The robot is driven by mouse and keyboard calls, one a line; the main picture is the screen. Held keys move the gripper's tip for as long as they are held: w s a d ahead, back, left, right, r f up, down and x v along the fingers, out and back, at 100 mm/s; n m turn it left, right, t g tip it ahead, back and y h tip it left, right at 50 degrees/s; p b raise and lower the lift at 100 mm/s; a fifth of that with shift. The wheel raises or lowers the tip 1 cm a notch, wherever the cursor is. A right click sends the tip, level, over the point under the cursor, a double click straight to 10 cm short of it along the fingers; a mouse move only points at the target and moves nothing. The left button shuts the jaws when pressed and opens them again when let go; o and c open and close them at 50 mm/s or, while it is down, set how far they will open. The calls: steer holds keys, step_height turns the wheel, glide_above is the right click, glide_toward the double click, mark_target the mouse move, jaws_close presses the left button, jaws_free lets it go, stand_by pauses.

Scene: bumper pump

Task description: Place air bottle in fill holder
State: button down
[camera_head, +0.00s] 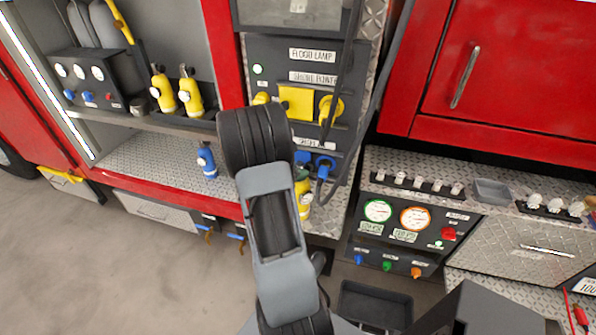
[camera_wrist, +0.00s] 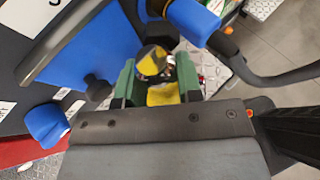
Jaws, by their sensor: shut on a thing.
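A yellow air bottle (camera_head: 305,205) shows just right of my arm, partly hidden by it. My gripper (camera_head: 301,174) is at the bottle's top, in front of the panel's lower blue plugs. In the wrist view my gripper's green fingers (camera_wrist: 157,82) are shut on the bottle (camera_wrist: 163,95), with its dark and yellow top between them. Most of its body is hidden there. Two more yellow bottles (camera_head: 161,90) (camera_head: 190,92) stand upright on the left shelf, beside a dark gauge box (camera_head: 88,78). I cannot tell for sure which part is the fill holder.
Blue plugs (camera_wrist: 193,18) and a dark cable are close to my gripper. A gauge panel (camera_head: 400,228) and a dark bin (camera_head: 374,305) are at the right. The floor at lower left is clear.

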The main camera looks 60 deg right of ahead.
steer(key=c, duration=0.8)
jaws_free()
steer(key=shift+f, duration=0.15)
